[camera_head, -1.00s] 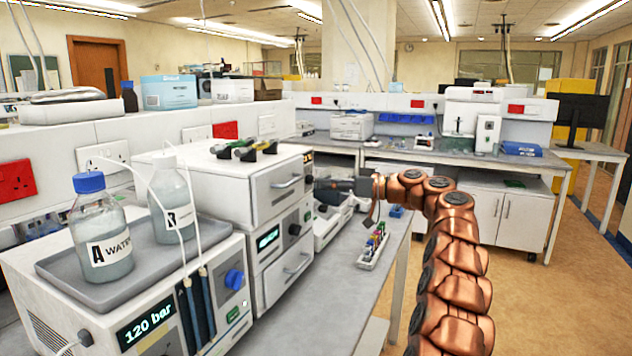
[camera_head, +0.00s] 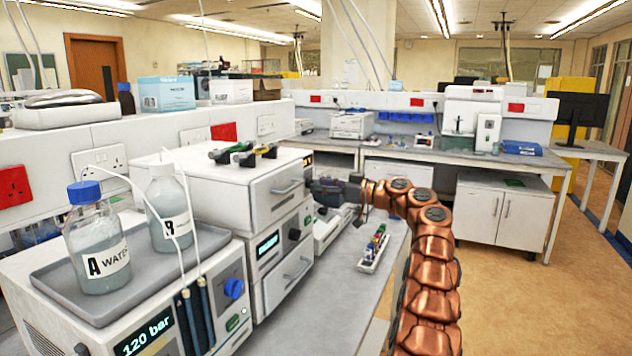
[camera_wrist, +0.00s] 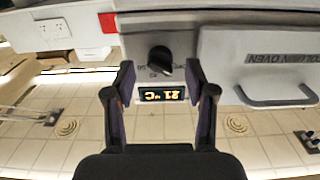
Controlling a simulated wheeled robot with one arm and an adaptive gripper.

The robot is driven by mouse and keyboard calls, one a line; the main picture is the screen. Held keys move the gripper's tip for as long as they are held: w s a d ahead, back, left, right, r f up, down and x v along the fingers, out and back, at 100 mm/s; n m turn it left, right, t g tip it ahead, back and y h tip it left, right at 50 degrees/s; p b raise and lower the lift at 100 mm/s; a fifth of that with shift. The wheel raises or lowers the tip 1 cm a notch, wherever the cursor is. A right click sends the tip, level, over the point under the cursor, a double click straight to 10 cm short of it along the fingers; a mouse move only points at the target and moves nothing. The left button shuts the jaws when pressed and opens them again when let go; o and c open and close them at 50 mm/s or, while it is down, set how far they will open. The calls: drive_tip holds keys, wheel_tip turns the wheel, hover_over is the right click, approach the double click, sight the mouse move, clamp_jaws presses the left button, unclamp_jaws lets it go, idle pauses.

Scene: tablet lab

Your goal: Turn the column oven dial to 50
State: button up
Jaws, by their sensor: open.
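The column oven (camera_head: 290,187) is the white top unit of the stack on the bench, with a handle and an orange display. In the wrist view its front (camera_wrist: 260,85) appears upside down, with a "COLUMN OVEN" label and handle at right. The black dial (camera_wrist: 160,58) is centred there, above a display (camera_wrist: 162,94) reading 21 °C inverted. Small scale marks around the dial are hard to read. My gripper (camera_wrist: 160,72) is open, its fingers on either side in the picture, with nothing held; contact cannot be told. In the head view my gripper (camera_head: 332,190) is beside the oven's right edge.
Below the oven is another unit with a green display (camera_head: 268,243). A pump unit reading 120 bar (camera_head: 145,336) stands at front left, with bottles (camera_head: 97,240) in a tray. A vial rack (camera_head: 375,248) lies on the bench under my arm. Floor at right is clear.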

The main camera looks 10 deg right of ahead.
drive_tip(key=shift+x, duration=1.1)
clamp_jaws()
